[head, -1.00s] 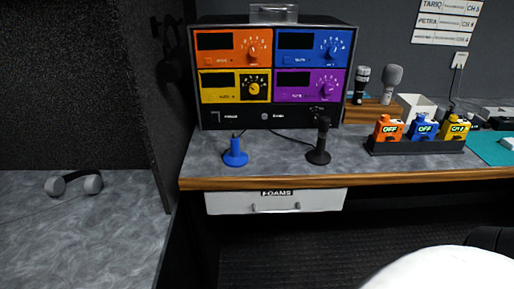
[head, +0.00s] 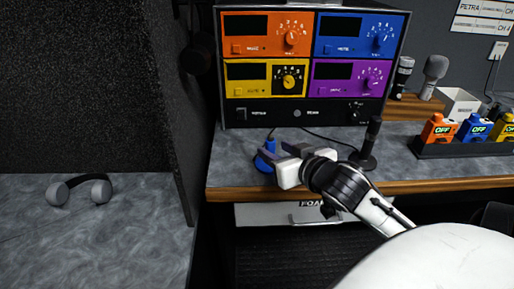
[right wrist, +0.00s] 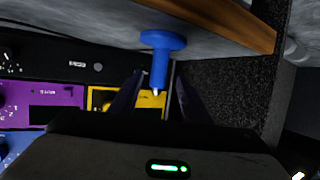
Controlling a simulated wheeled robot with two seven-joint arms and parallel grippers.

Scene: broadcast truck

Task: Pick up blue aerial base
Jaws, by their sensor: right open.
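The blue aerial base (head: 264,164) stands upright on the desk near its front left corner, below the rack unit, and my right gripper partly hides it in the head view. In the right wrist view the blue aerial base (right wrist: 161,42) appears inverted, its stem pointing down into the gap between my fingers. My right gripper (head: 279,153) is open, reaching in from the right with its fingers close to the stem. The wrist view shows the fingers (right wrist: 158,95) apart, one on each side of the stem tip, not visibly closed on it. My left gripper is not in view.
A black aerial base (head: 366,160) stands just right of my gripper. The rack unit (head: 300,112) with coloured panels is behind. A dark partition (head: 182,130) is at left. Orange, blue and yellow packs stand in a black holder (head: 460,148) at right.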

